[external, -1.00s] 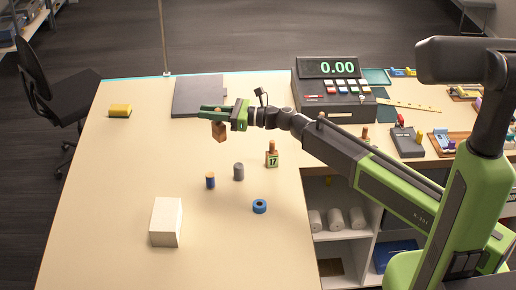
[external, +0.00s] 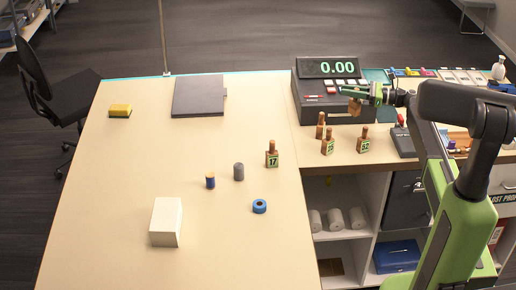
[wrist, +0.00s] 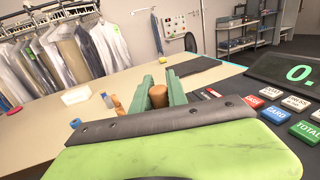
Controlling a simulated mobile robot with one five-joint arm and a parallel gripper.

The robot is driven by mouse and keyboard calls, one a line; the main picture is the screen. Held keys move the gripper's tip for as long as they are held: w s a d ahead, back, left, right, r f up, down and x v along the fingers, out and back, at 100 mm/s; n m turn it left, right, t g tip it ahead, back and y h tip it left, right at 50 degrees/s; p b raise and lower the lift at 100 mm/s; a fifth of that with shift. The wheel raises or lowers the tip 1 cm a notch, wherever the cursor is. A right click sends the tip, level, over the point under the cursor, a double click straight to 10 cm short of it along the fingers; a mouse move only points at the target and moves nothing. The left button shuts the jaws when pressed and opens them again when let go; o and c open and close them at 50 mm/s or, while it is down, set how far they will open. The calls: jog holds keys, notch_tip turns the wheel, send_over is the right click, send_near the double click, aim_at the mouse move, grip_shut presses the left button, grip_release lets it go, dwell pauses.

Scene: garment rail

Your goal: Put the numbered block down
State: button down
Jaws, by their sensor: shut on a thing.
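My gripper (external: 352,92) is shut on a wooden block (external: 354,107), which hangs below the fingers in front of the register in the external view. In the wrist view the round wooden top of the block (wrist: 158,96) shows between the green fingers (wrist: 160,88). Its number is not visible. Another numbered block, marked 17 (external: 272,155), stands upright on the large table. More numbered wooden blocks stand on the right counter: one marked 52 (external: 363,140), one in the middle (external: 328,142) and one behind it (external: 320,126).
The cash register (external: 325,90) stands close behind the held block. A grey device with a red knob (external: 402,138) is to its right. The large table holds a white box (external: 166,222), blue tape roll (external: 260,206), spools (external: 239,171) and grey pad (external: 198,96); much of it is clear.

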jog(key=w+d+f+m+t, duration=0.1)
jog(key=d+t, duration=0.1)
jog(key=d, duration=0.8)
jog(key=shift+w+d+f+h+b, duration=0.2)
jog(key=shift+f+h+b, duration=0.05)
jog(key=shift+h+b, duration=0.2)
